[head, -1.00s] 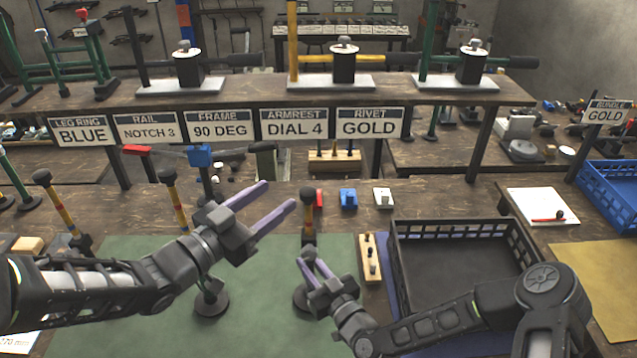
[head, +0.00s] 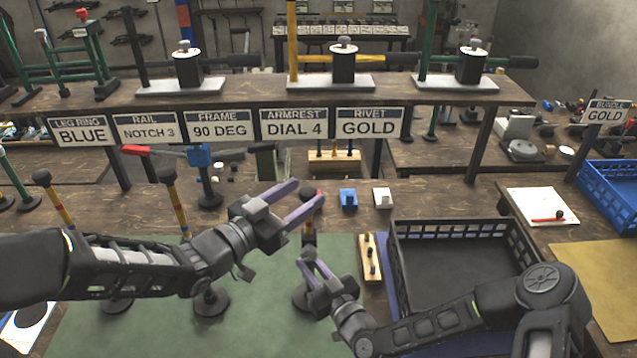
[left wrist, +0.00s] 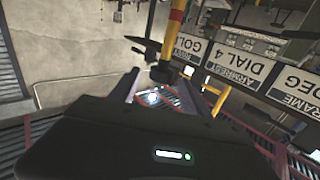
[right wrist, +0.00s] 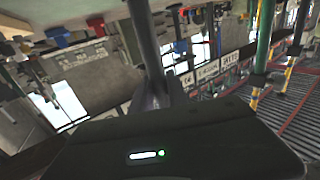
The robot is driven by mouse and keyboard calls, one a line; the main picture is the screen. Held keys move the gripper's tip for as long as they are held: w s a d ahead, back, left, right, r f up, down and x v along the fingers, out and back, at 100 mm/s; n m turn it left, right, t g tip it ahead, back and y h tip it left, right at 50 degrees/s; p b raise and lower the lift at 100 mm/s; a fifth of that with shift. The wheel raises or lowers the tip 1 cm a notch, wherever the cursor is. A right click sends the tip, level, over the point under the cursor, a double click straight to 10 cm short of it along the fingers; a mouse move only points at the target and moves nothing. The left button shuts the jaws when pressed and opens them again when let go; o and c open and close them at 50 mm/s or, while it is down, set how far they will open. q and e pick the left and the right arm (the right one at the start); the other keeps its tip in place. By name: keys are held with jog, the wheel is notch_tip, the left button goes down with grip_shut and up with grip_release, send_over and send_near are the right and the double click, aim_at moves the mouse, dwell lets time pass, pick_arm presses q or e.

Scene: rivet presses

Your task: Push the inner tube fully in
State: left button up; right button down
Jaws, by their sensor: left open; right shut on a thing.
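The inner tube (head: 308,227), banded yellow and red, stands upright out of a dark upright post on a round base. My left gripper (head: 307,193) is open at the tube's top, its purple fingers hiding much of the knob in the head view. In the left wrist view, which is upside down, the black knob (left wrist: 163,73) shows between or just beyond the fingertips; I cannot tell whether they touch it. My right gripper (head: 308,258) is shut on the post below the tube. The right wrist view shows the grey post (right wrist: 146,40) between its fingers.
Two similar striped tubes (head: 64,206) stand to the left on the green mat (head: 260,325). A wooden block (head: 370,270) and a black crate (head: 395,240) stand to the right. Red, blue and white small parts, such as the blue one (head: 348,198), lie behind. A sign shelf crosses the back.

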aim_at(315, 187)
pick_arm(q)
jog(key=x, duration=0.5)
jog(key=shift+w+d, duration=0.2)
jog(key=shift+d, duration=0.05)
grip_shut()
dwell(0.4)
dwell(0.8)
